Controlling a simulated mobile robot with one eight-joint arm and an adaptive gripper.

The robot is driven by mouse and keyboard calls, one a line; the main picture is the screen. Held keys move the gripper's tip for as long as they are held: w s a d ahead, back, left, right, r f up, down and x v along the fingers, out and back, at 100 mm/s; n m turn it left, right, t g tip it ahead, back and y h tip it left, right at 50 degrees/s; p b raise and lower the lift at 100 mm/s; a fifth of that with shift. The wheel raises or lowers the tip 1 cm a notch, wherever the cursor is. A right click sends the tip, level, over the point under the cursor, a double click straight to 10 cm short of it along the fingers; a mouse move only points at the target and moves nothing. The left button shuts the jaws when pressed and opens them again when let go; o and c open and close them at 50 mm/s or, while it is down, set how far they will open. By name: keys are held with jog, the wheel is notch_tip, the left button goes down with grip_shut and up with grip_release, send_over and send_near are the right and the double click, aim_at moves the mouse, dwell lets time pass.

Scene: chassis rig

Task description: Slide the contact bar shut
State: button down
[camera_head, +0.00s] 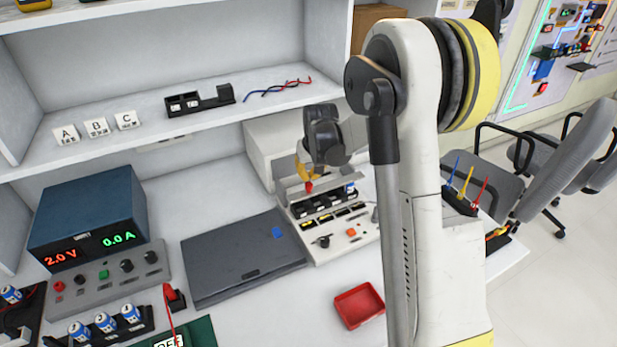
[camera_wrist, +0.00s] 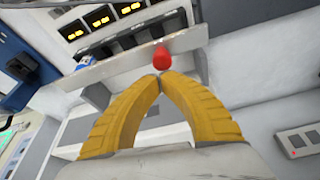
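The chassis rig (camera_head: 326,252) is a pale box on the bench with a row of dark bays and small yellow displays. The contact bar (camera_wrist: 190,38) looks like a light grey strip along the bays in the wrist view. A red knob (camera_wrist: 161,58) stands at it; the knob also shows in the head view (camera_head: 309,187). My gripper (camera_wrist: 160,82) has its yellow fingertips together, right at the knob's near side. I cannot tell whether they touch it. In the head view my gripper (camera_head: 306,176) is over the rig's back part. A blue-and-white cell (camera_wrist: 84,61) sits at one end of the bays.
A closed grey laptop-like panel (camera_head: 240,262) lies left of the rig. A red tray (camera_head: 359,306) lies in front. A power supply (camera_head: 88,222) stands left, with a control box (camera_head: 108,280) before it. A shelf (camera_head: 230,108) overhangs behind; a pale box (camera_head: 275,140) stands beneath it.

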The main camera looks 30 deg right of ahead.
jog(key=v, duration=1)
jog(key=shift+r, duration=0.3)
jog(key=shift+s, duration=0.1)
jog(key=s+a+r+n+t, duration=0.1)
jog(key=s+a+r, duration=0.35)
jog(key=s, duration=0.25)
jog(key=s+a+r+t, duration=0.1)
jog(key=s+a+r, duration=0.2)
jog(key=s+a, duration=0.3)
jog(key=s+a+f, duration=0.1)
jog(key=s+a, duration=0.1)
jog(key=s, duration=0.4)
jog(key=s+a+f+t, duration=0.1)
jog(key=s+a, duration=0.1)
jog(key=s, duration=0.5)
jog(key=shift+f+n+y, duration=0.3)
jog(key=shift+n, duration=0.1)
